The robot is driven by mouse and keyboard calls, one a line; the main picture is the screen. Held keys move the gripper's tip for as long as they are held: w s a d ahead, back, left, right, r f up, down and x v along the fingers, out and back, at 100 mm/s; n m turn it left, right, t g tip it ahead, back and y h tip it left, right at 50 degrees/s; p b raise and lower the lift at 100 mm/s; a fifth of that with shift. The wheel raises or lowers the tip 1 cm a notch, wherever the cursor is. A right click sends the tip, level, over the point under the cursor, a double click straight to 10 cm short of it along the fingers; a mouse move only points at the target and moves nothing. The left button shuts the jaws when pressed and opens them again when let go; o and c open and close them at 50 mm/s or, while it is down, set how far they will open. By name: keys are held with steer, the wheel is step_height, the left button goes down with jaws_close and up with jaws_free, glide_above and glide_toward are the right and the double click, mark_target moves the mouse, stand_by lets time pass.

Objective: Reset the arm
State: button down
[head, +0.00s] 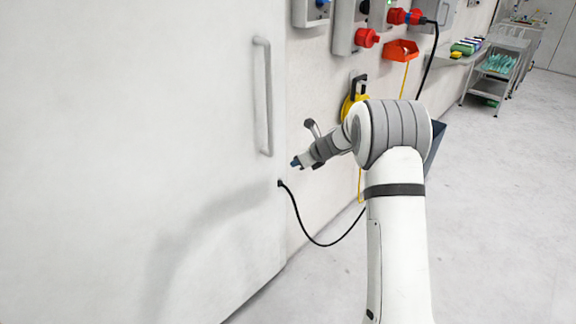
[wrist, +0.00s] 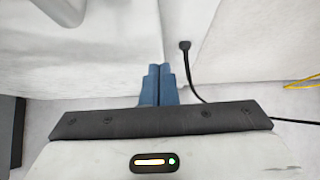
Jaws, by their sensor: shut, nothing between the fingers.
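My gripper (head: 296,163) is near the wall, in front of the right edge of the large white door panel, a little below and right of its vertical handle. In the wrist view its two blue fingers (wrist: 158,85) lie side by side, closed, with nothing between them. My arm rises from the bottom right of the head view and bends left toward the panel.
The white panel (head: 130,150) with a grey handle (head: 263,95) fills the left. A black cable (head: 312,238) hangs from a plug beside the gripper. A cart (head: 495,75) stands far right; floor there is clear.

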steer(key=s+d+r+m+t+h+p, duration=0.2)
steer(key=s+d+r+m, duration=0.15)
steer(key=r+m, duration=0.4)
steer(key=s+d+r+m+t+h+p, duration=0.1)
steer(key=s+d+r+m+h, duration=0.25)
steer(key=r+m, duration=0.4)
steer(key=s+d+r+m+t+h+p, duration=0.2)
steer(key=s+d+r+m, duration=0.1)
steer(key=s+r+m, duration=0.4)
steer(key=s+d+r+m+g+h+p, duration=0.1)
steer(key=s+m+g, duration=0.1)
steer(key=s+m, duration=0.4)
steer(key=s+d+r+m+g+h+p, duration=0.1)
steer(key=s+d+m+g+p, duration=0.1)
steer(key=s+m, duration=0.45)
steer(key=s+a+f+m+g+y+p, duration=0.1)
steer(key=s+m, duration=0.4)
steer(key=s, duration=0.5)
steer(key=s+a+f+m+g+y+p, duration=0.1)
steer(key=s+a+m+g, duration=0.3)
steer(key=s, duration=0.6)
steer(key=shift+a+f+m+y, duration=0.45)
steer(key=shift+a+f+m, duration=0.1)
steer(key=shift+a+f, duration=0.4)
